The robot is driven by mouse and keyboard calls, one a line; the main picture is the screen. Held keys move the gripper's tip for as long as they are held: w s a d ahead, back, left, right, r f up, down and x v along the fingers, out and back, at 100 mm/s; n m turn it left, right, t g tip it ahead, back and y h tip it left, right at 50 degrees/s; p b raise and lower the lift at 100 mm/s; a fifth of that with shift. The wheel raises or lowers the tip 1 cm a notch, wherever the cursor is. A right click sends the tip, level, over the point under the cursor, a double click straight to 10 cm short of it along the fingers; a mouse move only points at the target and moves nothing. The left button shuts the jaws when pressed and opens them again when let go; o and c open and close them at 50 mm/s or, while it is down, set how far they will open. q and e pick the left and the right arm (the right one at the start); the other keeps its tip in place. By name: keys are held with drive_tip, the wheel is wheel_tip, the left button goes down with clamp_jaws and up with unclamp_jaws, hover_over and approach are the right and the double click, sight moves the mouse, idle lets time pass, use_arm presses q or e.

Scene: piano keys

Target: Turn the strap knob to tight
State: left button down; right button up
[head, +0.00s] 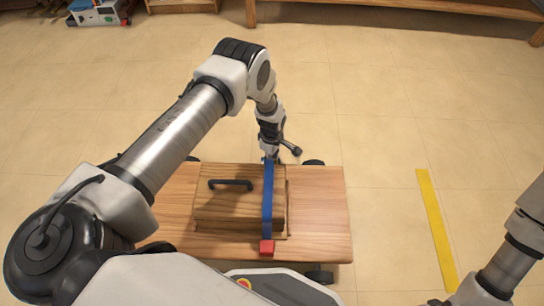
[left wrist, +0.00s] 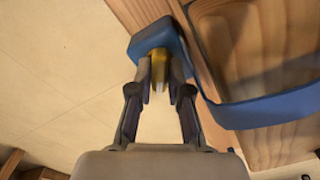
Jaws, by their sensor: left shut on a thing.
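A blue strap (head: 267,200) runs across a wooden box (head: 225,212), and it also shows in the left wrist view (left wrist: 262,112). A red piece (head: 267,247) sits at the strap's near end. At the far end, the left wrist view shows a blue housing (left wrist: 152,38) with a yellow knob (left wrist: 159,66) projecting from it. My left gripper (left wrist: 160,78) is shut on the knob, one finger on each side. In the head view my left gripper (head: 271,157) is at the far edge of the box, and the knob is hidden. My right gripper is out of view.
The box has a black handle (head: 231,184) and rests on a wheeled wooden board (head: 325,215). The tiled floor around it is mostly clear. A yellow floor strip (head: 435,225) lies to the right. Wooden furniture (head: 420,12) stands at the back.

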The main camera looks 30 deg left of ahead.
use_arm(q)
drive_tip(key=n, duration=0.6)
drive_tip(key=shift+n, duration=0.3)
idle(0.4)
drive_tip(key=c, duration=1.1)
unclamp_jaws()
drive_tip(key=shift+r, duration=0.1)
wheel_tip(320, 180, up, 12)
drive_tip(key=shift+p, duration=0.35)
